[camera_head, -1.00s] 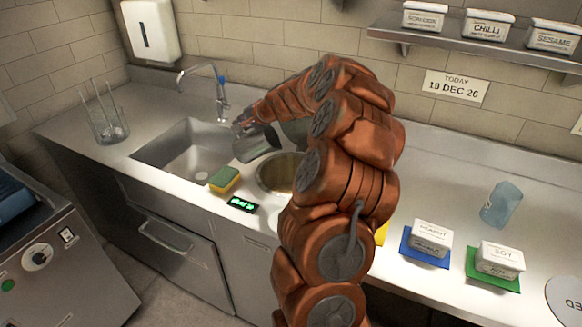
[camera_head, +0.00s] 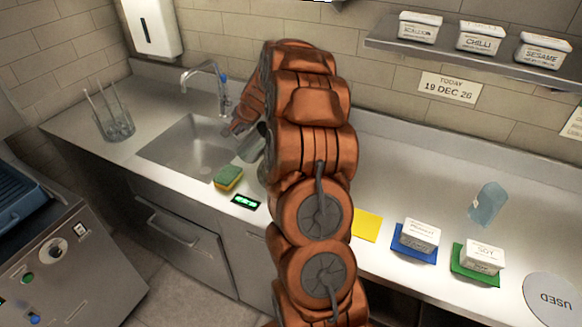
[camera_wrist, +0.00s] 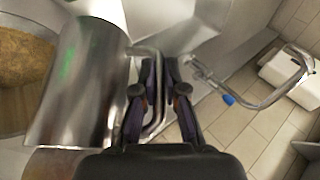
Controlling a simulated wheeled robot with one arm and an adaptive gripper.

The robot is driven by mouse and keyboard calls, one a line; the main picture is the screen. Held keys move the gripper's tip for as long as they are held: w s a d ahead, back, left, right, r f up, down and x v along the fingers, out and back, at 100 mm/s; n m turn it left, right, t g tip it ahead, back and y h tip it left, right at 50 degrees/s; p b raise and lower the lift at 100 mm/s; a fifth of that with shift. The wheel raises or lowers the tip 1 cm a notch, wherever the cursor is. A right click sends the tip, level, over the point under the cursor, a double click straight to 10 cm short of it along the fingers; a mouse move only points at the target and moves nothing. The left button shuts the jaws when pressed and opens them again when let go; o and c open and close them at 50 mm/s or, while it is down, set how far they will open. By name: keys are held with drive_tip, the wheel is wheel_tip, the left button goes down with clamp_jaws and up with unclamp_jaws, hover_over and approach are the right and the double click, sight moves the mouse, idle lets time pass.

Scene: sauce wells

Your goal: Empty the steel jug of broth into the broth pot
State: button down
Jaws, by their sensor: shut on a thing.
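The steel jug (camera_wrist: 80,85) fills the left of the wrist view. My gripper (camera_wrist: 165,72) is shut on its looped handle (camera_wrist: 155,110). In the head view, part of the grey jug (camera_head: 252,143) shows just left of my arm, right of the sink. The broth pot (camera_wrist: 45,35) is at the left edge of the wrist view, beside the jug, with brown broth visible in it. My arm hides the pot in the head view. The jug's inside is not visible, and I cannot tell its exact tilt or whether broth is flowing.
The sink (camera_head: 190,145) and tap (camera_head: 215,85) are to the left. A sponge (camera_head: 228,178) and a green-lit display (camera_head: 245,202) sit at the counter's front. Labelled tubs (camera_head: 420,235) on coloured mats and a bluish cup (camera_head: 487,204) stand to the right.

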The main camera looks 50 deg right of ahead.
drive_tip(key=w+a+f+n+g+h+b, duration=0.1)
drive_tip(key=w+a+f+g+h+b, duration=0.1)
drive_tip(key=w+a+f+g+h, duration=0.1)
drive_tip(key=shift+w+f+n+g, duration=0.3)
drive_tip(key=shift+w+f+g, duration=0.2)
drive_tip(key=shift+w+g, duration=0.8)
idle(0.8)
drive_tip(key=shift+s+a+g+h, duration=0.1)
drive_tip(key=shift+s+g+h, duration=0.2)
drive_tip(key=shift+g, duration=0.1)
idle(0.6)
